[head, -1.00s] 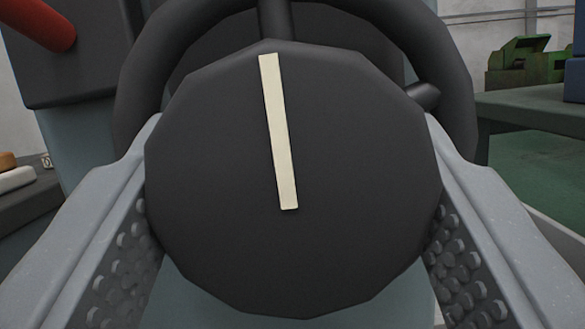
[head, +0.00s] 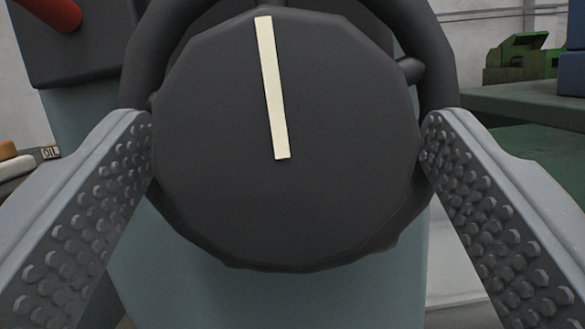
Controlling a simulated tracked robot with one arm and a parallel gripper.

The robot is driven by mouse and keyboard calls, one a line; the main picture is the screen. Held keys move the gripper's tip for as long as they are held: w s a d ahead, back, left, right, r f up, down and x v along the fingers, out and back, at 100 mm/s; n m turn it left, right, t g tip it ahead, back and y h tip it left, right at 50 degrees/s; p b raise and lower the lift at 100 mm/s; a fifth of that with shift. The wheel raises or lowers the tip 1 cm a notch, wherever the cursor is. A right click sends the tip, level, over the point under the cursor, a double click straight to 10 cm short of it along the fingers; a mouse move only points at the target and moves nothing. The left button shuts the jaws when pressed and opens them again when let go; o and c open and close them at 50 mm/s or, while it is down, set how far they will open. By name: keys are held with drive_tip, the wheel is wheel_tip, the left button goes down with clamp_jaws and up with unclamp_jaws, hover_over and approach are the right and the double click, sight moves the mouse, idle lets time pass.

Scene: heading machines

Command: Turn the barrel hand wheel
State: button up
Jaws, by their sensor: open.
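The barrel hand wheel has a dark, many-sided round hub (head: 290,205) facing me in the middle of the head view. A cream stripe (head: 271,90) on the hub runs from its top edge to near its centre, top leaning slightly left. The wheel's dark ring (head: 432,50) shows behind the hub at both sides. My gripper (head: 288,140) is open, with one studded finger on each side of the hub. The fingertips lie close to the hub's left and right edges in the picture. I cannot tell whether they touch it.
A red handle (head: 52,12) sticks out of a dark box at the upper left. Pale and brown items (head: 15,162) lie on a surface at the left edge. A green machine part (head: 522,58) stands on a bench (head: 530,103) at the right. A blue-grey body (head: 290,295) is behind the wheel.

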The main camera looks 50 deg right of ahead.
drive_tip(key=v, duration=1.2)
drive_tip(key=shift+s+a+f, duration=0.2)
drive_tip(key=shift+a+f, duration=0.05)
